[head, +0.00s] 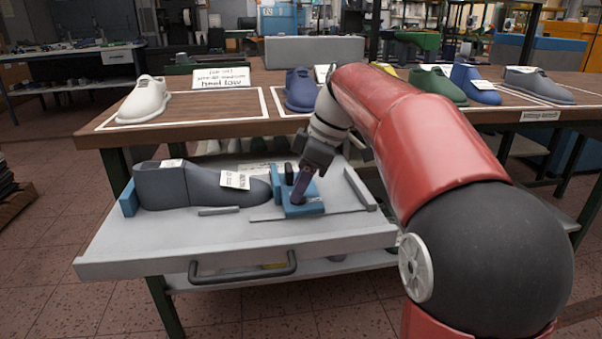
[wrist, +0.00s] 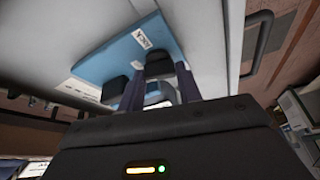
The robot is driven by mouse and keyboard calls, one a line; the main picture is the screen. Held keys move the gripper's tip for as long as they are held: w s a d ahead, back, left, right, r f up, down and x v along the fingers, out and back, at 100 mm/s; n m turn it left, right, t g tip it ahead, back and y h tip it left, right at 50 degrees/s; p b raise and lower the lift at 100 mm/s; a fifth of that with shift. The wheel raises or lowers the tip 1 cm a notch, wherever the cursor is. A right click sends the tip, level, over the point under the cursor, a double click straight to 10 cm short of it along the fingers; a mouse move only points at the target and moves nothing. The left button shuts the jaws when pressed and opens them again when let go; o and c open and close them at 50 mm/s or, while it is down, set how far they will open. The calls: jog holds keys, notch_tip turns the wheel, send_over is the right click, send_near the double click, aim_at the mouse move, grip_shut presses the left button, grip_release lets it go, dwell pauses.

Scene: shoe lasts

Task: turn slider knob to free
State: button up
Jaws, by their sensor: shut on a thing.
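The blue slider block (head: 290,208) sits on the grey pull-out tray, right beside the toe of a dark grey shoe last (head: 205,186). My gripper (head: 299,197) reaches down onto the block from the upper right. In the wrist view its two dark purple fingers (wrist: 162,90) are closed around a small part between them, which I take to be the slider knob (wrist: 158,90); the fingers hide much of it. The blue plate (wrist: 125,55) there carries a small white label (wrist: 142,40), too small to read surely. Black blocks (wrist: 113,90) stand beside the fingers.
The grey tray (head: 150,240) is pulled out and has a dark handle (head: 243,278) in front. A thin slot and low raised rims run along it. The wooden table (head: 205,130) behind holds a white shoe (head: 145,100), a green one (head: 437,86) and several others.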

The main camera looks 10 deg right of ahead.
aim_at(316, 200)
jog(key=shift+w+n+g+p, duration=0.1)
jog(key=shift+n+g+p, duration=0.6)
jog(key=shift+n, duration=0.8)
jog(key=o, duration=1)
jog(key=p+v, duration=0.1)
jog(key=v, duration=0.6)
jog(key=shift+d+r, duration=0.2)
jog(key=shift+r, duration=0.15)
